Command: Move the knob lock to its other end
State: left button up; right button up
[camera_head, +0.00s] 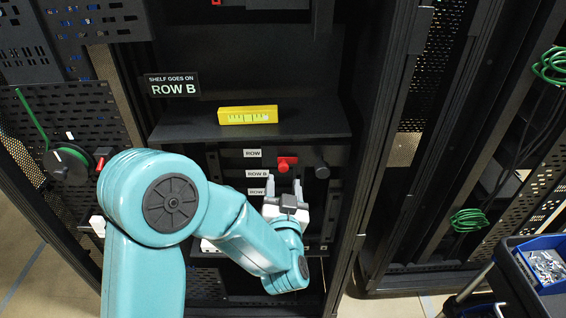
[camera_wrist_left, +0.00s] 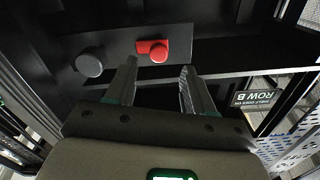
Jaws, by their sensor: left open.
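The red knob lock (camera_head: 286,162) sits on a dark panel inside the rack, below the shelf. It also shows in the left wrist view (camera_wrist_left: 156,50), with a round black knob (camera_wrist_left: 89,62) beside it. That black knob is to the right of the red one in the head view (camera_head: 322,170). My left gripper (camera_head: 284,184) is open and empty just below the red knob, its fingers pointing toward it. In the left wrist view the red knob appears beyond the two fingertips (camera_wrist_left: 158,66), apart from them. My right gripper is in neither view.
A shelf (camera_head: 300,127) carries a yellow level (camera_head: 248,115) above the knobs. Row labels (camera_head: 257,174) run down the panel left of the red knob. A rack upright (camera_head: 372,130) stands to the right. A blue bin (camera_head: 544,268) of small parts sits at lower right.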

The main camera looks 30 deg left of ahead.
aim_at(284, 169)
pick_arm(q)
jog(key=p+x, duration=0.1)
jog(key=x, duration=0.3)
jog(key=shift+w, duration=0.25)
jog(key=shift+w+a, duration=0.25)
jog(key=shift+w, duration=0.15)
jog(key=shift+c, duration=0.3)
